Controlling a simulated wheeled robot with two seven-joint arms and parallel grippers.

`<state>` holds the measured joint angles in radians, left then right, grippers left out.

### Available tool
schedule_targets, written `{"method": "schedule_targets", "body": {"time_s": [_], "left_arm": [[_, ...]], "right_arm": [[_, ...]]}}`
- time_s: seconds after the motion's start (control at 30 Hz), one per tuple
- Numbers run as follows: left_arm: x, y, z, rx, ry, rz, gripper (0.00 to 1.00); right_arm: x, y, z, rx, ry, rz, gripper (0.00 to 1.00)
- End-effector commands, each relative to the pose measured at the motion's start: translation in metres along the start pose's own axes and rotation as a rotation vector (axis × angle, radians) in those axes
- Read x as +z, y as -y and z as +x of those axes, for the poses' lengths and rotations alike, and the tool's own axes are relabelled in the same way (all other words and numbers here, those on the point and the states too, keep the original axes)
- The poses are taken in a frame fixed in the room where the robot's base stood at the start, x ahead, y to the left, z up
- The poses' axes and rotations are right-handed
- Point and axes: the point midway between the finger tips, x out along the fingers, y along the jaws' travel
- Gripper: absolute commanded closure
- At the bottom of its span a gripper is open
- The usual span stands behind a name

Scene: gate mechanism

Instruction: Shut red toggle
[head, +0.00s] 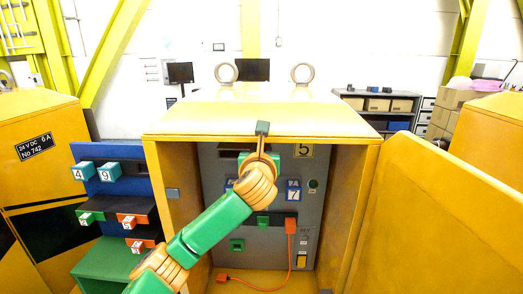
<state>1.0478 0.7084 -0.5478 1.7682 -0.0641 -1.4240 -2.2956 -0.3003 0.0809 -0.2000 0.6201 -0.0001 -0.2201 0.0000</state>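I cannot pick out a red toggle with certainty. The nearest match in colour is an orange-red block (291,225) on the grey panel (218,205) inside the open yellow cabinet (260,112). An orange cable (290,262) runs down from it to an orange plug (222,278) on the cabinet floor. My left arm reaches up from the lower left across the panel and hides part of it. My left gripper (262,130) is at the cabinet's top front edge, above and left of the orange-red block; its finger opening is unclear. My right gripper is not in view.
A blue and green rack (110,195) with numbered blocks stands left of the cabinet. A yellow door (430,215) stands open at right.

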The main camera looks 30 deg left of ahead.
Motion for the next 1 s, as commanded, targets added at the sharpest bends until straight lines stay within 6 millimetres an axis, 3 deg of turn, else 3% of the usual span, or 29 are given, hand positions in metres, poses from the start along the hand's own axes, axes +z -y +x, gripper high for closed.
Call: {"method": "schedule_targets", "body": {"time_s": [0.13,0.17,0.27,0.57,0.83,1.0], "left_arm": [[0.001,0.000,0.000,0.000,0.003,-0.001,1.00],[0.001,0.000,0.000,0.000,0.003,-0.001,0.67],[0.001,0.000,0.000,0.000,0.003,-0.001,0.43],[0.000,0.000,-0.002,-0.001,0.003,-0.001,0.43],[-0.003,0.000,-0.053,-0.003,0.008,-0.003,0.43],[-0.001,0.000,-0.070,-0.001,0.003,-0.001,0.43]], "right_arm": [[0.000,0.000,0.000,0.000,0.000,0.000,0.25],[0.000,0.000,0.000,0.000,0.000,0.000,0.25],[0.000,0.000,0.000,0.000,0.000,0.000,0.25],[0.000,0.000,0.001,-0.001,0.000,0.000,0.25],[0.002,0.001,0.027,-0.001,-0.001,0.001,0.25],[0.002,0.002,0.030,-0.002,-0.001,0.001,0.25]]}}
